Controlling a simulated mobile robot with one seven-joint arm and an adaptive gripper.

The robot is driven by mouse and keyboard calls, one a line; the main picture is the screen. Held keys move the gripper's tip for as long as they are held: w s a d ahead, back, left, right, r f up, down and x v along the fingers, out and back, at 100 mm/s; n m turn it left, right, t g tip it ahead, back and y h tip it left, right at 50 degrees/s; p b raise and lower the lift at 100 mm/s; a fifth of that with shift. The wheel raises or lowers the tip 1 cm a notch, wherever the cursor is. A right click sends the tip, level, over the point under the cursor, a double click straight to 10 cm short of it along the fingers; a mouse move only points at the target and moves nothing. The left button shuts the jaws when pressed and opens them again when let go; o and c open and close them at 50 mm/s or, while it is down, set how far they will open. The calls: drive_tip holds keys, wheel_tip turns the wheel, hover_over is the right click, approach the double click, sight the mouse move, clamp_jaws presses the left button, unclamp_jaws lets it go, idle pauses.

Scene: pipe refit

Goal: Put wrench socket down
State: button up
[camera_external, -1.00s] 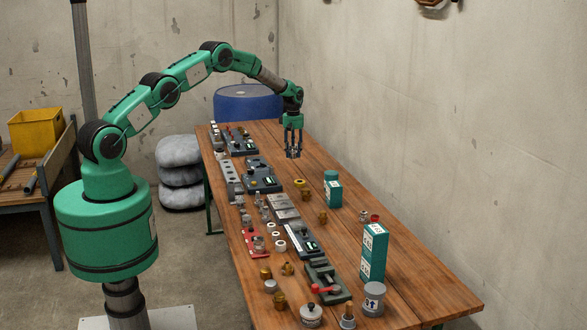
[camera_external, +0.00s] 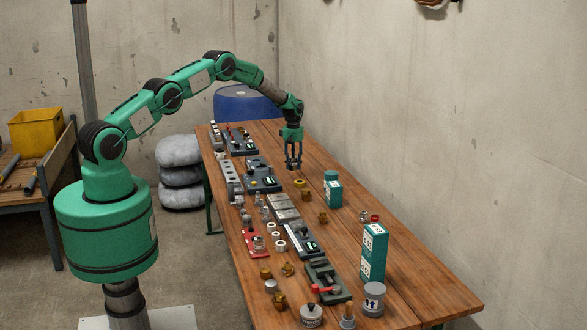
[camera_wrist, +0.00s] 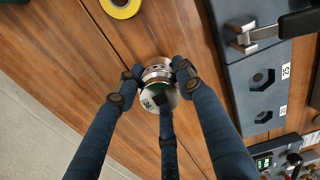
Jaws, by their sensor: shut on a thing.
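The wrench socket (camera_wrist: 161,74) is a shiny silver cylinder with a square hole and a small white number label. It sits between the fingers of my gripper (camera_wrist: 155,88) in the wrist view, which is shut on it. In the external view my gripper (camera_external: 294,165) points down, low over the far part of the wooden table (camera_external: 345,235). The socket is too small there to make out. I cannot tell whether its lower end touches the table top.
A yellow tape roll (camera_wrist: 120,8) lies near the socket. A dark block with hexagonal holes (camera_wrist: 262,85) is to the right in the wrist view. Green boxes (camera_external: 374,252) stand nearer on the table. Bare wood lies along the wall side.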

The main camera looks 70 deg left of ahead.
sight(293, 177)
drive_tip(key=shift+f, duration=1.85)
drive_tip(key=shift+f, duration=0.2)
drive_tip(key=o, duration=1.4)
drive_tip(key=shift+r, duration=0.2)
wheel_tip(293, 177, up, 12)
drive_tip(key=shift+f, duration=0.1)
